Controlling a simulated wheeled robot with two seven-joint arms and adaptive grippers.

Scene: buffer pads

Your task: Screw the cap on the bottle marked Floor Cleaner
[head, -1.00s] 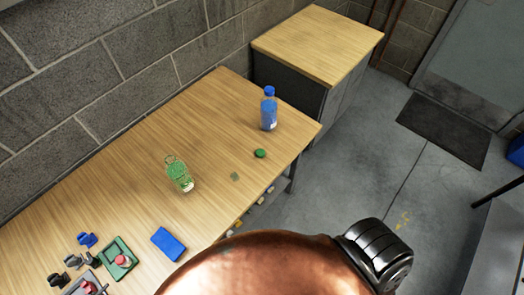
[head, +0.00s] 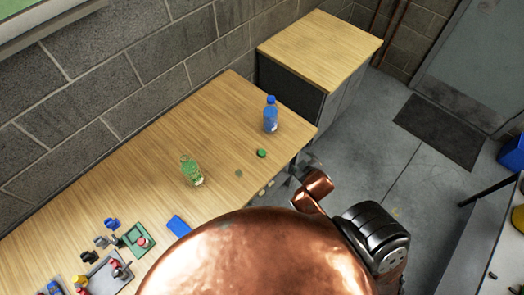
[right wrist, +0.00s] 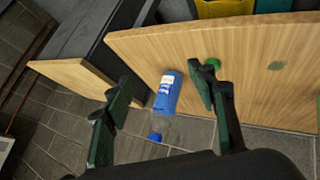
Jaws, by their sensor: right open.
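A clear bottle with green contents (head: 192,172) stands open-topped on the wooden table. A blue bottle (head: 270,118) with a blue cap (head: 271,99) stands near the table's far right end; it also shows in the right wrist view (right wrist: 167,95). I cannot read either label. A loose green cap (head: 262,153) lies in front of the blue bottle. In the right wrist view, the green cap (right wrist: 212,64) is partly behind a finger. My right gripper (right wrist: 160,82) is open and empty, near the table's right end. My left gripper is not in view.
A flat green patch (head: 239,173) lies on the wooden table (head: 150,150). A blue block (head: 179,226), a green tray (head: 137,238) and several small parts lie at the near left. A cabinet (head: 320,50) stands beyond the table. The table's middle is mostly clear.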

